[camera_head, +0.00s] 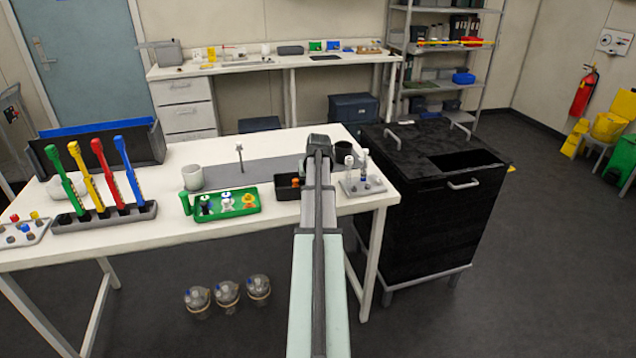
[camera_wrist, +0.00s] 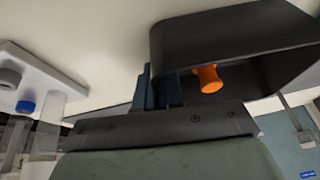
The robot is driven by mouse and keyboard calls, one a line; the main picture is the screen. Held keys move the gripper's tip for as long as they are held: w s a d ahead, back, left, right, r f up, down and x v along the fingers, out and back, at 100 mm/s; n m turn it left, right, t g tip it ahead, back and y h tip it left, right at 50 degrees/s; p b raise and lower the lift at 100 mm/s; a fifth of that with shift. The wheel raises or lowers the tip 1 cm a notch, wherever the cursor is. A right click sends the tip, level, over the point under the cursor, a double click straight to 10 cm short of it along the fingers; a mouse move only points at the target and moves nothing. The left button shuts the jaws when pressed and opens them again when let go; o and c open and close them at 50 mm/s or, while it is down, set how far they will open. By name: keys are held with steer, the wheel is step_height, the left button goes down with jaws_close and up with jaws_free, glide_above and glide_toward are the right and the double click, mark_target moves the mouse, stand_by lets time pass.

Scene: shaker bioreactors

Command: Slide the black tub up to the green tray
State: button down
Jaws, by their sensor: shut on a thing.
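The black tub (camera_head: 286,193) stands on the white table just right of the green tray (camera_head: 250,209), with a small gap between them. In the wrist view the tub (camera_wrist: 225,40) fills the upper right, with an orange piece (camera_wrist: 209,78) inside. The green tray holds a black, a white and an orange-yellow piece. My gripper (camera_wrist: 165,88) is shut on the tub's near wall. In the head view my arm hides the fingers and the tub's right part.
A stand with vials (camera_head: 362,185) is close right of my arm. A black cup (camera_head: 342,160) is behind. A white mug (camera_head: 192,177) and a metal post (camera_head: 240,158) stand behind the tray. A rack of coloured pipettes (camera_head: 105,217) is at left.

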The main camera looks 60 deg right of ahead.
mark_target(300, 185)
steer(key=shift+w+a, duration=1.3)
steer(key=shift+a, duration=0.2)
steer(key=c, duration=1.2)
jaws_free()
steer(key=v, duration=1.3)
steer(key=shift+s+r, duration=0.15)
steer(key=shift+r, duration=0.2)
steer(key=shift+a, duration=0.1)
